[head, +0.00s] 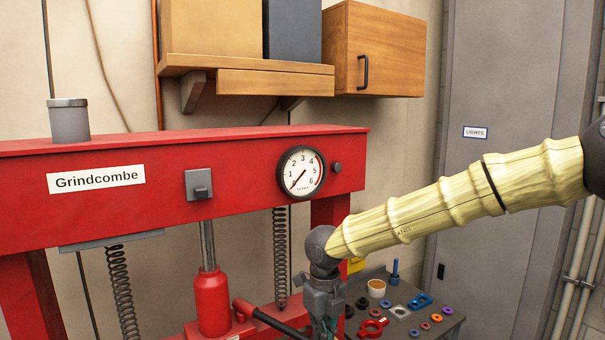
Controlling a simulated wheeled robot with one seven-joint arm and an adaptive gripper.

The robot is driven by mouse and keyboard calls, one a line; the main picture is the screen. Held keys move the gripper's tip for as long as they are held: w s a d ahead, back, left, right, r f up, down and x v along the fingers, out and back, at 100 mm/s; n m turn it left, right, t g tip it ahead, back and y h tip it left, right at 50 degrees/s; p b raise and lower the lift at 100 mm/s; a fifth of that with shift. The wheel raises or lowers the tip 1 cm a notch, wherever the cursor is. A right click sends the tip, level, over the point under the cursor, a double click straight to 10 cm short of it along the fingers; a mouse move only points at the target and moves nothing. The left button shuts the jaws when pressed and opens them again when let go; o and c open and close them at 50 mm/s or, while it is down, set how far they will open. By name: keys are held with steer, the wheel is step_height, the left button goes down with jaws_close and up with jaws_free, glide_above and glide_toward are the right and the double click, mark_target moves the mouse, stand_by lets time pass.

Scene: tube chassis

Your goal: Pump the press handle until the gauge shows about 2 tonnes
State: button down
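The red press (150,195) bears a "Grindcombe" label. Its round gauge (302,172) has a white dial marked 1 to 6; the needle points to the lower left, below the 1. A red jack (212,300) with a steel ram stands under the top beam. The black pump handle (278,323) runs from a red socket beside the jack down to the right and leaves the frame's bottom edge. My gripper (325,312) points down just right of the visible handle. Its fingertips are cut off by the bottom edge, so any contact with the handle is hidden.
A grey bench (440,325) at lower right holds a small cup (377,288), coloured rings and small parts. A shelf (245,70) with boxes and a wooden cabinet (380,50) hang above the press. A grey door (505,180) stands at right. Springs hang under the beam.

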steer(key=shift+f+b, duration=0.65)
steer(key=shift+f, duration=2.2)
stand_by(0.9)
step_height(320, 180, up, 6)
steer(key=p, duration=0.5)
steer(key=shift+r, duration=0.1)
step_height(320, 180, up, 8)
steer(key=shift+r+p, duration=0.25)
steer(key=shift+p, duration=0.15)
